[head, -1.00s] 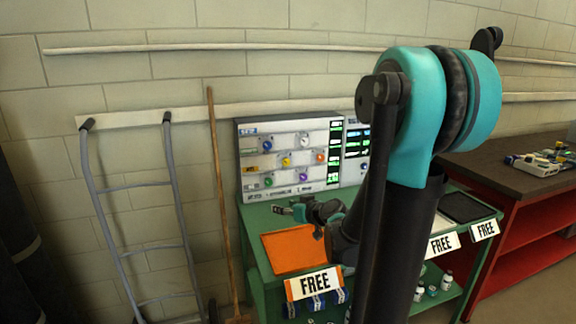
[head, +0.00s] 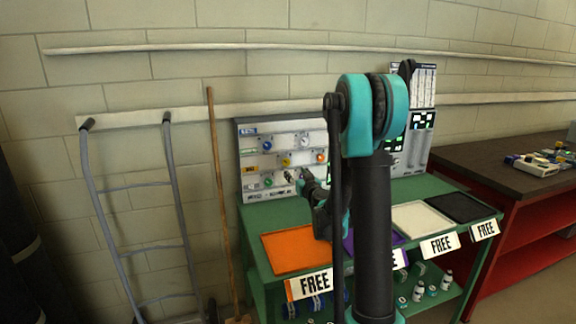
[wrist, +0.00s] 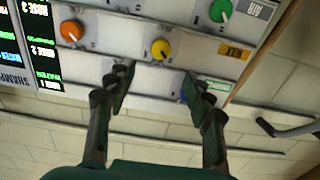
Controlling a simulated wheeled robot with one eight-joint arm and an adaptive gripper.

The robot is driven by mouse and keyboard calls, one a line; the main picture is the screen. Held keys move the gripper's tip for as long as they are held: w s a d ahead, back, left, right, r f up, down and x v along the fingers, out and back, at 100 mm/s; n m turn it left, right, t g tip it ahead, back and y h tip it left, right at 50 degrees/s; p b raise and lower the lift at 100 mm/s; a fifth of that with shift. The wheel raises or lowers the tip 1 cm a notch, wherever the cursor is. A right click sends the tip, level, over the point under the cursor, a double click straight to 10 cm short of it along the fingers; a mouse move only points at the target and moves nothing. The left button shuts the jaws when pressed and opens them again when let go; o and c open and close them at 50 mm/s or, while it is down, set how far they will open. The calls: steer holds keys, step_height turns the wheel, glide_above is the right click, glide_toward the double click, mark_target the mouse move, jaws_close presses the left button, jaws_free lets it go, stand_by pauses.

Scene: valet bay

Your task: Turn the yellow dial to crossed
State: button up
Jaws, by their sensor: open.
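The yellow dial (wrist: 161,48) is a round knob on the pale panel (wrist: 125,30) in the wrist view, which shows the panel upside down. In the head view the yellow dial (head: 286,161) is small, in the panel's middle row. My gripper (wrist: 158,78) is open and empty. Its two fingers spread to either side below the dial in the wrist picture, apart from it. In the head view my gripper (head: 304,181) is in front of the panel, lower right of the dial. The dial's setting is too small to read.
Nearby knobs are orange (wrist: 72,31), green (wrist: 220,10) and blue (wrist: 184,97), the last partly behind a finger. A green bench (head: 255,232) below carries an orange tray (head: 292,248), a white tray (head: 422,218) and a black tray (head: 461,208). A hand truck (head: 143,245) stands left.

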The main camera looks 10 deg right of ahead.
mark_target(287, 162)
steer(key=w, duration=0.3)
steer(key=w+a, duration=0.1)
steer(key=w, duration=0.2)
steer(key=w+a, duration=0.1)
steer(key=w, duration=0.3)
steer(key=shift+c, duration=0.5)
steer(key=shift+s, duration=0.1)
steer(key=c, duration=1)
steer(key=shift+c, duration=0.2)
